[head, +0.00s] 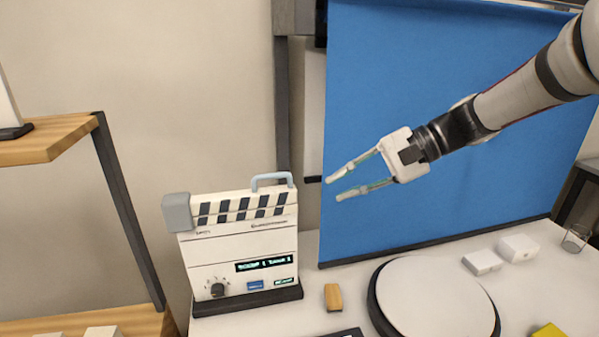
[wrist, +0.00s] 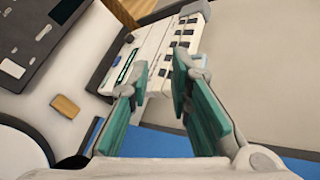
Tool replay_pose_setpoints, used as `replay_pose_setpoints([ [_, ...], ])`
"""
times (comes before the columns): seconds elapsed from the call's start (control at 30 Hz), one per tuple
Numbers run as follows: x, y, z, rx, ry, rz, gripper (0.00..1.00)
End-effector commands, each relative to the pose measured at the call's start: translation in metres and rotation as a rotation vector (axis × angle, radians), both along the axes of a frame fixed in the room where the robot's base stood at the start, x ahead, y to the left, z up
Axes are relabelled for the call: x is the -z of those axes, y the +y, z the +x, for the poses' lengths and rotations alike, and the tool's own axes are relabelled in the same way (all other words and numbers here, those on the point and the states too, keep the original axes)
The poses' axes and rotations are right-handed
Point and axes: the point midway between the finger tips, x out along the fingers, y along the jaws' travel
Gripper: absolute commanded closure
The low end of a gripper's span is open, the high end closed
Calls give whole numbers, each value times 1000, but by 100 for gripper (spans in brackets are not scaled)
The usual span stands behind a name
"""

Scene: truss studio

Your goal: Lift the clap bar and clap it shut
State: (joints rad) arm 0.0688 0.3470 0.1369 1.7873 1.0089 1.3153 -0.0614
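The clapperboard (head: 225,253) stands upright on a dark base at the back of the white table, near the wall. Its striped clap bar (head: 243,207) lies flat along the top, with no visible gap below it. A grey-blue handle (head: 272,178) rises from the bar's right end, and a grey hinge block (head: 177,212) is at the left. My gripper (head: 332,188) is in the air to the right of the handle and apart from it. Its two fingers are spread with nothing between them. The wrist view shows the clapperboard (wrist: 150,50) beyond the open fingers (wrist: 155,95).
A round white turntable (head: 435,295) with a dark rim sits at the front. A small orange block (head: 333,297) lies between it and the clapperboard. White boxes (head: 518,248) and a glass (head: 574,238) stand at right. A blue backdrop (head: 430,70) hangs behind; a wooden shelf (head: 45,140) is left.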

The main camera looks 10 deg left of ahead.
Motion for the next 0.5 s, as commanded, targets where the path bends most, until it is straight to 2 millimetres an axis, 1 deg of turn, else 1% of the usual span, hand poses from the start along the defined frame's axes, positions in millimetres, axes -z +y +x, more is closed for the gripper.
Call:
replay_pose_setpoints([
  [0.03, 4, 7, 16, 11, 33, 59, 81],
  [0.1, 6, 16, 35, 28, 66, 137, 81],
  [0.23, 10, 26, 63, 58, 111, 251, 81],
  [0.37, 12, 30, 79, 75, 133, 315, 81],
  [0.5, 13, 37, 83, 80, 140, 336, 81],
])
